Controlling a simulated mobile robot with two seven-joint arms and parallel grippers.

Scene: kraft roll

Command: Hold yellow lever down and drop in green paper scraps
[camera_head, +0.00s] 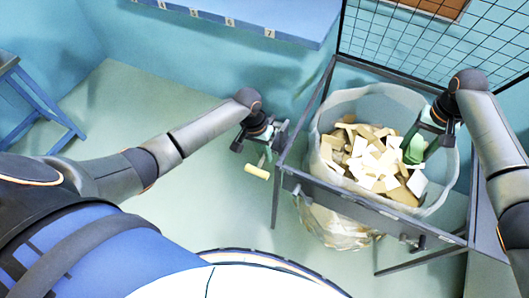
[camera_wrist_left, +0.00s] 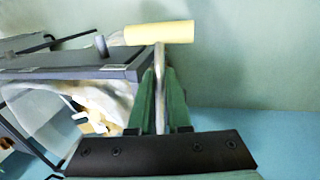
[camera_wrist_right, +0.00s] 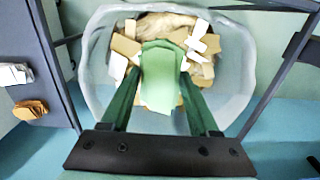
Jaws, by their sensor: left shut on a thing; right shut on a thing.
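The yellow lever (camera_head: 257,171) sticks out at the left of the frame, with its yellow handle low beside the stand. It also shows in the left wrist view (camera_wrist_left: 158,33). My left gripper (camera_head: 264,151) is shut on the lever's thin metal rod, just behind the yellow grip. My right gripper (camera_head: 420,141) is shut on green paper scraps (camera_wrist_right: 160,78) and holds them over the open mouth of the clear bag (camera_head: 331,112). The scraps also show in the head view (camera_head: 414,149). Cream and brown scraps (camera_head: 368,159) lie inside the bag.
A dark metal frame (camera_head: 345,199) surrounds the bag. A wire grid (camera_head: 425,42) stands behind it. A blue shelf with numbered labels (camera_head: 245,17) is at the back, and a blue stool (camera_head: 40,95) is far left. The floor left of the frame is clear.

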